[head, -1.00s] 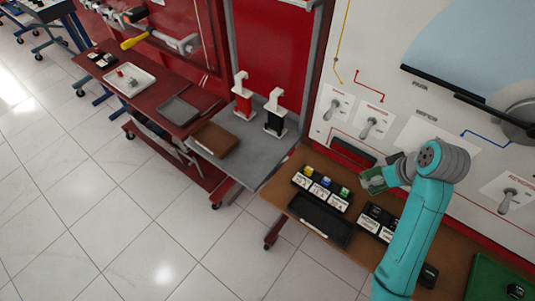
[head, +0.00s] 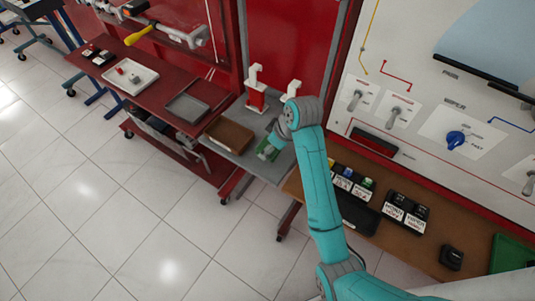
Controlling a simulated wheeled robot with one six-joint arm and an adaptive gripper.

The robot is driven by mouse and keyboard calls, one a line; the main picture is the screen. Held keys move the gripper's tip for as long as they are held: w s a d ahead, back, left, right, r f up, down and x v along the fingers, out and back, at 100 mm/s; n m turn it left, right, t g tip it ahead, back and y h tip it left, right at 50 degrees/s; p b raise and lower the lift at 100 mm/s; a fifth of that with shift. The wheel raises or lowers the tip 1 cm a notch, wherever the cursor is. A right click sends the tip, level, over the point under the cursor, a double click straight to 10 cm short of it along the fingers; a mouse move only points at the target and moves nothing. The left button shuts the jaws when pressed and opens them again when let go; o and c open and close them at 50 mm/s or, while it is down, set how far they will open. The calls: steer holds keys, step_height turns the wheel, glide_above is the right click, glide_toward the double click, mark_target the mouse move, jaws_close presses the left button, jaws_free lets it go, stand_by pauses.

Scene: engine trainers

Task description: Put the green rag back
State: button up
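My gripper (head: 268,150) is at the end of my teal arm, over the grey table, just right of the brown tray. A green piece of cloth, the green rag (head: 272,143), shows at the fingers, and my gripper appears shut on it. The rag is small in view and partly hidden by my wrist. I cannot tell whether it touches the table top.
A brown tray (head: 229,137) and a grey tray (head: 186,109) lie to the left. Black label holders (head: 404,211) and a green tray (head: 513,253) are on the brown bench at right.

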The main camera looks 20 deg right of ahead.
mark_target(271, 155)
step_height(271, 155, down, 2)
steer(key=shift+a+f, duration=0.1)
steer(key=shift+f, duration=1.35)
steer(key=shift+f, duration=0.1)
steer(key=o, duration=1.2)
